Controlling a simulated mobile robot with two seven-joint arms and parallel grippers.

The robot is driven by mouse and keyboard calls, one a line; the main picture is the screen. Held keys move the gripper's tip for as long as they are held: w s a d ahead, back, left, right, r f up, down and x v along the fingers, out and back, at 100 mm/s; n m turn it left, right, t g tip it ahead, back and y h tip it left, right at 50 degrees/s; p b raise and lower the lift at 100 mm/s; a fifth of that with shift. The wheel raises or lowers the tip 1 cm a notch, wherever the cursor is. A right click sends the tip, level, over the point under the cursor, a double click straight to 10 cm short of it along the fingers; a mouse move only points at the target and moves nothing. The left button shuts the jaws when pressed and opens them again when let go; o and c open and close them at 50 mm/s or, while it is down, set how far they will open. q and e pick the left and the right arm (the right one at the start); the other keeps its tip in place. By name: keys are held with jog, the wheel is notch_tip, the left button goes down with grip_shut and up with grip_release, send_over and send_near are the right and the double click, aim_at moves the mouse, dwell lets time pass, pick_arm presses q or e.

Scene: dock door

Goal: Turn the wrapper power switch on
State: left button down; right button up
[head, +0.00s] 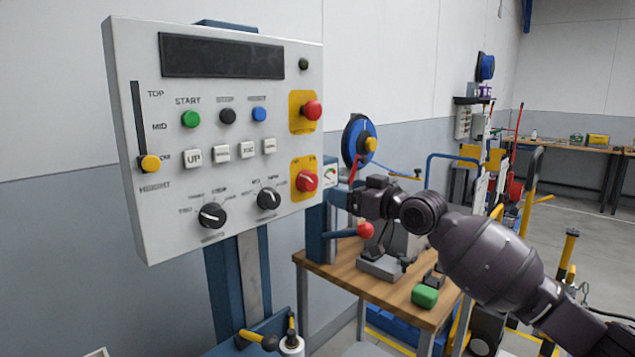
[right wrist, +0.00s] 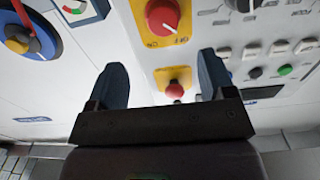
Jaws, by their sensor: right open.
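The white wrapper control panel (head: 140,225) fills the left of the head view. The power switch (head: 306,181) is a red rotary knob on a yellow plate at the panel's lower right. The same red knob (right wrist: 163,16) shows at the top of the right wrist view, with small ON and OFF labels beside it. I cannot tell for sure which label it points at. My right gripper (head: 340,197) is beside the panel's right edge, apart from the knob. In the right wrist view its two fingers (right wrist: 162,72) are open and empty. My left gripper is not in view.
A red push button (head: 312,110) on another yellow plate sits above the switch. A small gauge (head: 329,176) and a blue disc switch (head: 357,140) are to the right.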

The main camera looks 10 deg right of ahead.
aim_at(313, 183)
jog(key=b+x, duration=0.2)
jog(key=x, duration=0.7)
jog(key=shift+a+f, duration=0.1)
jog(key=shift+a, duration=0.15)
jog(key=shift+w+a, duration=0.4)
jog(key=shift+w, duration=0.2)
jog(key=shift+c, duration=0.5)
jog(key=c, duration=0.8)
